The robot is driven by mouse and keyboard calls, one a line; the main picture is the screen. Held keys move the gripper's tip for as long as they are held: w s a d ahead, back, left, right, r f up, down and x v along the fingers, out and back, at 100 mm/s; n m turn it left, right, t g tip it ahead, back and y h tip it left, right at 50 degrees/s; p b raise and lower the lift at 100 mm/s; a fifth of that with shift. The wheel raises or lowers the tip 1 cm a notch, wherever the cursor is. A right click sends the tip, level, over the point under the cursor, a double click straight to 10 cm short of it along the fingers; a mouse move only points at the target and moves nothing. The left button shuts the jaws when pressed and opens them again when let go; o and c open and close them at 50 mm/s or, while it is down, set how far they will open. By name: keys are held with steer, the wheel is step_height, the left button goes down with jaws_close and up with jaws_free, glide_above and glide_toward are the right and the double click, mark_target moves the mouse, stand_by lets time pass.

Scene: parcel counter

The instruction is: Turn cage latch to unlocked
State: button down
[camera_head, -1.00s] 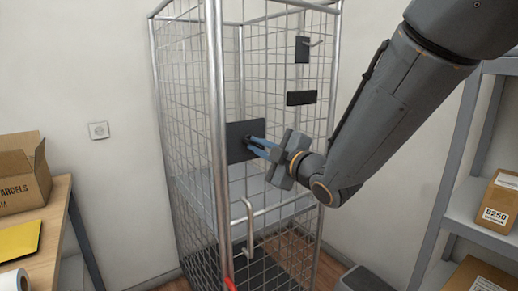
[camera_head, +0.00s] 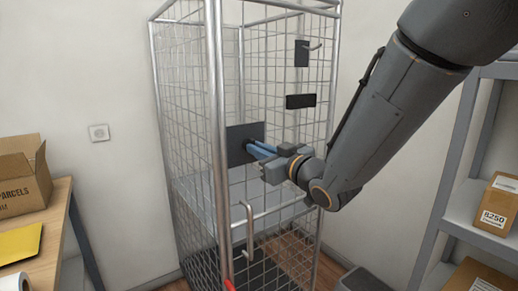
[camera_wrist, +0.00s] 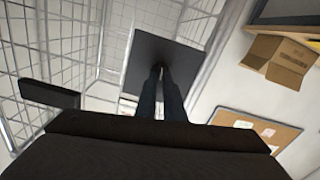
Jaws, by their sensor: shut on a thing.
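The wire cage (camera_head: 228,125) stands upright against the wall in the head view. A dark square latch plate (camera_head: 239,144) is mounted on its front mesh, and it shows again in the wrist view (camera_wrist: 150,52). My gripper (camera_head: 252,148) reaches in from the right with its fingers at the plate, shut on the latch. In the wrist view the fingers (camera_wrist: 161,85) converge at the plate's middle. The latch knob itself is mostly hidden between the fingertips, so its exact angle cannot be told.
A smaller dark plate with a hook (camera_head: 303,53) and a black bar (camera_head: 301,100) are on the mesh above right. A grey shelf (camera_head: 468,205) with boxes stands at the right. A table with an open carton (camera_head: 22,178) is at the left.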

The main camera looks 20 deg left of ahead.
steer(key=shift+f+m, duration=0.15)
steer(key=shift+m, duration=0.85)
steer(key=c, duration=1.9)
jaws_free()
steer(key=shift+o, duration=0.2)
steer(key=v, duration=0.8)
steer(key=shift+b, duration=0.45)
